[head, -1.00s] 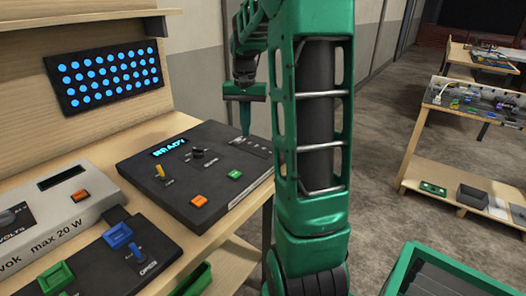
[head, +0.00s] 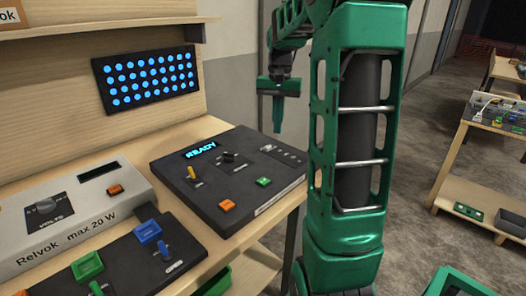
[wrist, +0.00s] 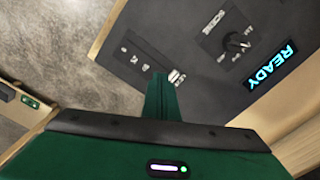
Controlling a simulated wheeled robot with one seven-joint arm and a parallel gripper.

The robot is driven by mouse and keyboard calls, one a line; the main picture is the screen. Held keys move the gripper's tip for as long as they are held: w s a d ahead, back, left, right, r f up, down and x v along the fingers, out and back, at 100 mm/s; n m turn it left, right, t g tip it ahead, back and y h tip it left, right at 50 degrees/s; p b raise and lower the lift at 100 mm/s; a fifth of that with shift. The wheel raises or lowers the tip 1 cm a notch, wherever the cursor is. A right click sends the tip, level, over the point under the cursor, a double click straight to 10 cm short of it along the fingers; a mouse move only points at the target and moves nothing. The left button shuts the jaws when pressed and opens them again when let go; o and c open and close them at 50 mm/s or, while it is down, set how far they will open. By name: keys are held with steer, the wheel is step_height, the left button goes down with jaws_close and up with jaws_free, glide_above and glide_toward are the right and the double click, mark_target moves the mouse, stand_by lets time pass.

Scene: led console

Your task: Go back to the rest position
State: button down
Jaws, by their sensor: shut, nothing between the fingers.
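My green gripper (head: 278,112) hangs pointing down in the head view, above and behind the right rear part of the black console (head: 275,201). Its fingers are shut, with nothing between them. In the wrist view the shut fingers (wrist: 160,98) point toward the console's edge, near a row of small switches (wrist: 152,64), apart from the surface as far as I can tell. The console's display (head: 200,149) reads READY in blue. It carries a black knob (head: 229,157), a yellow lever (head: 192,174), an orange button (head: 227,205) and a green button (head: 263,181).
A grey box marked Relvok max 20 W (head: 70,222) and a second black panel (head: 150,270) stand left on the wooden bench. A panel of blue lights (head: 150,77) is on the back board. A wooden shelf table (head: 480,190) stands right, across open floor.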

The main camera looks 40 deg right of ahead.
steer(key=s+a+f+n, duration=0.1)
steer(key=s+a+f, duration=0.1)
steer(key=s+a, duration=0.3)
steer(key=s+a+f+n, duration=0.2)
steer(key=s+a, duration=0.3)
steer(key=s, duration=0.6)
steer(key=s+a+f+n, duration=0.1)
steer(key=s+a+f, duration=0.3)
steer(key=s, duration=0.4)
steer(key=shift+s+a+f+n, duration=0.25)
steer(key=shift+a+n, duration=0.15)
steer(key=shift+a, duration=0.5)
steer(key=shift+w+f, duration=0.2)
steer(key=shift+w, duration=0.45)
